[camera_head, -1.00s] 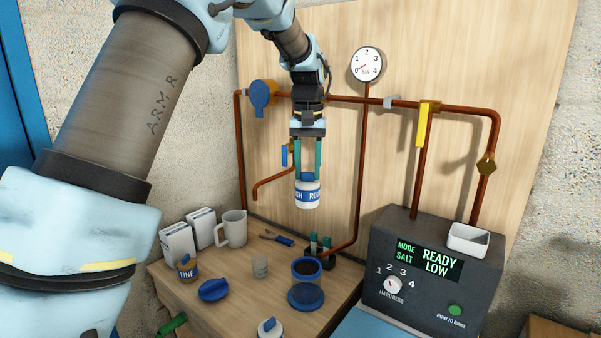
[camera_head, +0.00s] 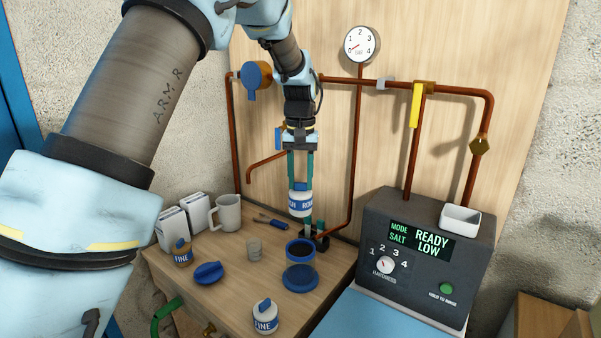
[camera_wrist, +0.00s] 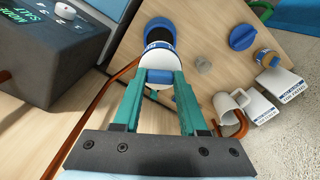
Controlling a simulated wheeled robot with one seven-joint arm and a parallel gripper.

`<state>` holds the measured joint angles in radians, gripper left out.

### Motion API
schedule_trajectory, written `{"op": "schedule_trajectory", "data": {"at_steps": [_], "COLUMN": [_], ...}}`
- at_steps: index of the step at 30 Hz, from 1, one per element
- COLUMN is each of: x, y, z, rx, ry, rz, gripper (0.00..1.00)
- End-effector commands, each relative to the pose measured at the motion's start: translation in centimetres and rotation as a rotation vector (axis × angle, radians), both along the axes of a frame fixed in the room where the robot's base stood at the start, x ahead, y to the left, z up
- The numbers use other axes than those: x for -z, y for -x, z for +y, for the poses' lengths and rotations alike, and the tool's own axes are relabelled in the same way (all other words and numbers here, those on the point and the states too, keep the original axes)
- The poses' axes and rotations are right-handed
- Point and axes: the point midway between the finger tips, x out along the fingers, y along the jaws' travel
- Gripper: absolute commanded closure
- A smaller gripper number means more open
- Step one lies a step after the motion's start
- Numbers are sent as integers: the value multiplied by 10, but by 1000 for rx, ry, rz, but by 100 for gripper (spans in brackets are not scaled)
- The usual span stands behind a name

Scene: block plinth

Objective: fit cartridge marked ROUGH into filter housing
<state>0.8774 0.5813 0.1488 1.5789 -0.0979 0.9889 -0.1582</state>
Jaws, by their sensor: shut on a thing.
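My gripper (camera_head: 300,182) is shut on a white cartridge (camera_head: 301,205) with a blue band; the letters showing fit ROUGH, partly turned away. It hangs upright in the air. The filter housing (camera_head: 301,277), a clear cup with a blue rim and blue base, stands open on the wooden bench just below it. In the wrist view the cartridge (camera_wrist: 159,58) sits between the green fingers of my gripper (camera_wrist: 160,82) and hides part of the housing's blue rim (camera_wrist: 158,22). I cannot tell whether the cartridge is exactly over the opening.
A brown FINE cartridge (camera_head: 182,256) and a white FINE cartridge (camera_head: 265,320) stand on the bench. A blue cap (camera_head: 208,272), small cup (camera_head: 254,248), mug (camera_head: 228,214) and boxes are to the left. A pipe (camera_head: 356,150) runs close behind; a control unit (camera_head: 425,270) stands right.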

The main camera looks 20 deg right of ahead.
Motion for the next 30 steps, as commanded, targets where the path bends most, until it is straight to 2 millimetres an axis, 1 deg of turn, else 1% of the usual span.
{"op": "schedule_trajectory", "data": {"at_steps": [1,30], "x": [8,82], "y": [0,0], "z": [0,0], "rx": [0,0], "ry": [0,0], "rz": [0,0], "gripper": [100,100]}}
